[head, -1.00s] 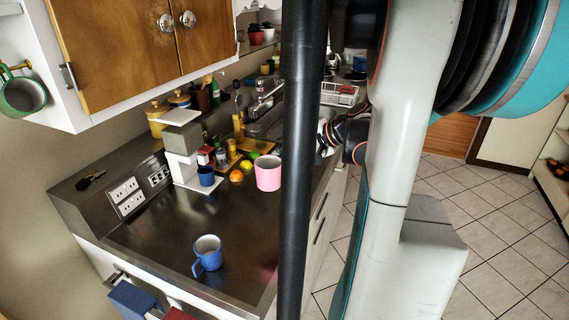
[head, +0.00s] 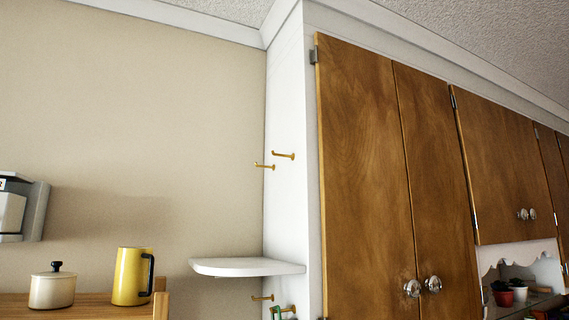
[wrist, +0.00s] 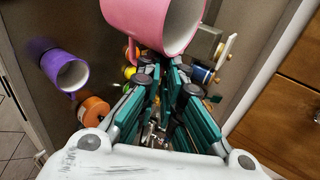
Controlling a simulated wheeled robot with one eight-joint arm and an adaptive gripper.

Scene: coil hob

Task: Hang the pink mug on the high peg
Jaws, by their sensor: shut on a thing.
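The pink mug (wrist: 140,18) fills the top middle of the wrist view, its open mouth toward the upper right. My gripper (wrist: 163,78) shows there with its teal fingers shut on the mug; the grasped part is mostly hidden between the fingers. In the head view, two brass pegs, one a little higher (head: 284,155) and one lower to its left (head: 265,166), stick out bare from the white cabinet side. Neither my gripper nor the pink mug shows in the head view.
A white shelf (head: 245,267) juts out below the upper pegs. Under it are more brass pegs (head: 262,298), with part of a green thing (head: 274,313) at one. Wooden cabinet doors (head: 360,180) stand to the right. A purple mug (wrist: 64,72) is left in the wrist view.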

